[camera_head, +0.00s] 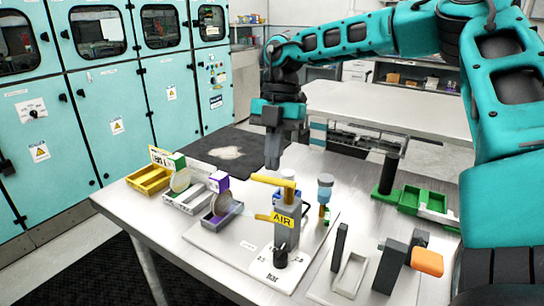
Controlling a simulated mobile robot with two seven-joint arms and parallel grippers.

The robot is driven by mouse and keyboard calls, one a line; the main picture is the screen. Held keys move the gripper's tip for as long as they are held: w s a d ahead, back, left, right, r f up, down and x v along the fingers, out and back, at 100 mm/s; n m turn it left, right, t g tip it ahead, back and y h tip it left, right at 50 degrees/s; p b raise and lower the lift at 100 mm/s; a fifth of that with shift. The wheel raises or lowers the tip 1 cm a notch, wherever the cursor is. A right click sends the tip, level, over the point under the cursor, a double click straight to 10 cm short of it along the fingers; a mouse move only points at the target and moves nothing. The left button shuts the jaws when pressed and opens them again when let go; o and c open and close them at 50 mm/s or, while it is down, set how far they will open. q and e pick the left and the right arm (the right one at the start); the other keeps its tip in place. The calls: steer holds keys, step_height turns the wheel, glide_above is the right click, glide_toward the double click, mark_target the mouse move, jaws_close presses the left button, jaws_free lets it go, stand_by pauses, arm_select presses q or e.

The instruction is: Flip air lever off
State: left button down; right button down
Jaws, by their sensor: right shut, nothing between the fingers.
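The air lever (272,180) is a yellow bar on top of a yellow valve post, pointing left. A yellow AIR tag (283,220) hangs on the post below it. The post stands on a white base plate (232,245) on the metal table. My right gripper (272,163) points down just above and behind the lever's left end, its fingers shut and empty. I cannot tell whether the fingertips touch the lever. My left gripper is not in view.
Yellow, grey and purple-marked trays (148,180) with round discs stand left of the valve. A blue-capped part (325,188) is close on its right. A black knob (280,256), an orange-ended block (427,262) and a green tray (413,200) are further around.

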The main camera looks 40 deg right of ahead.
steer(key=shift+s+a+f, duration=0.1)
steer(key=shift+s+a, duration=0.05)
steer(key=shift+a, duration=0.2)
